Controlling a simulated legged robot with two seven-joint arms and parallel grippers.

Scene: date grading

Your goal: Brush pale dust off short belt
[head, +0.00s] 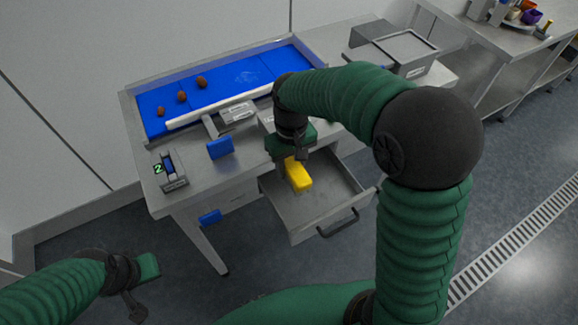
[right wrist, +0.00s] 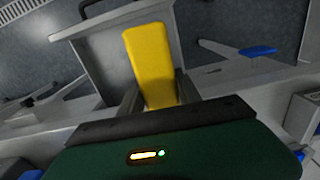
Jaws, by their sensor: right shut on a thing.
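The short blue belt (head: 222,92) runs across the bench top, with a faint pale dust patch (head: 246,76) on its right half. Three brown dates (head: 182,96) lie on its left half. My right gripper (head: 293,160) is shut on a yellow block-like thing (head: 300,177), perhaps the brush's handle; no bristles show. It is over the open drawer (head: 322,205), in front of the belt. The yellow thing also shows between the fingers in the right wrist view (right wrist: 149,62). My left gripper (head: 150,268) is low at the left, away from the bench; its fingers are unclear.
A pale bar (head: 187,117) lies along the belt's front edge. A small device with a green display (head: 168,172) stands at the bench's left corner. Blue pieces (head: 220,148) show at the bench front. A grey metal bin (head: 405,50) stands right of the belt.

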